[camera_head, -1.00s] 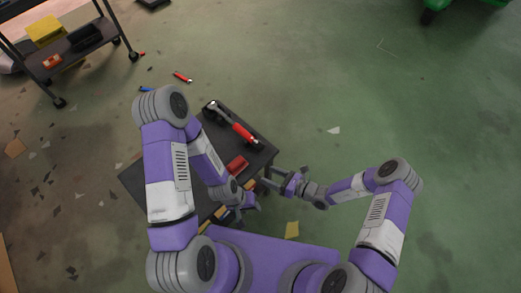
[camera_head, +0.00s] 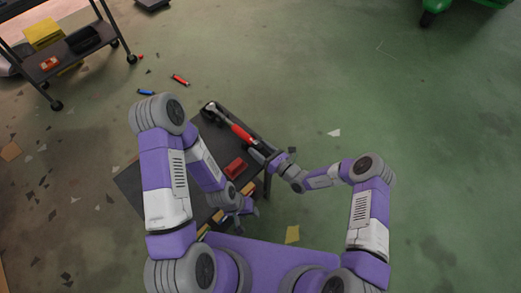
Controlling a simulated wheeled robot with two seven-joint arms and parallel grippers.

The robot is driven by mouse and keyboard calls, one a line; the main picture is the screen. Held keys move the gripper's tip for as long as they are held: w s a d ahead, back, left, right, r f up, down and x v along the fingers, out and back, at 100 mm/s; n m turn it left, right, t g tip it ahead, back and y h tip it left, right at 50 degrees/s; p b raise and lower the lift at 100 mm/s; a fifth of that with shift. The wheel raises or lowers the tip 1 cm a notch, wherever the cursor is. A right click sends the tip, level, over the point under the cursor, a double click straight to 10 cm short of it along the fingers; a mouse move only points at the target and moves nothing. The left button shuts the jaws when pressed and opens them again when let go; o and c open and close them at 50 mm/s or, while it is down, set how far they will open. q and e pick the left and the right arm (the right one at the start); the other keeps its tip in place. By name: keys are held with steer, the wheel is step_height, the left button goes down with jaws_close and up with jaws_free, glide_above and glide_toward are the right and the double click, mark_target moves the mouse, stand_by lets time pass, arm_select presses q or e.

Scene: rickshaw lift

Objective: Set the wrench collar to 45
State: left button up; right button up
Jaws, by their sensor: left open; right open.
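The wrench (camera_head: 236,128) has a red handle and a dark metal head at its upper left end. It lies near the far edge of the dark cart top (camera_head: 140,185), in a dark holder. My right gripper (camera_head: 259,153) is open at the lower right end of the wrench, close to the handle's end. I cannot tell whether it touches. My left gripper (camera_head: 248,212) is open and empty above the near side of the cart, away from the wrench. The collar's marks are too small to read.
A red block (camera_head: 236,169) lies on the cart top between my arms. Yellow pieces (camera_head: 247,188) sit along the cart's near right side. A shelf trolley (camera_head: 75,50) stands at the upper left. Red and blue tools (camera_head: 180,80) lie on the floor.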

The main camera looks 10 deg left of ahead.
steer(key=c, duration=1.1)
steer(key=shift+o, duration=0.2)
steer(key=n+p, duration=0.3)
steer(key=n, duration=0.2)
steer(key=shift+r+n+p, duration=0.15)
steer(key=shift+n+p, duration=0.15)
steer(key=shift+p, duration=0.1)
steer(key=n+p, duration=0.2)
steer(key=n, duration=0.1)
steer(key=shift+n+p, duration=0.8)
steer(key=shift+n, duration=0.6)
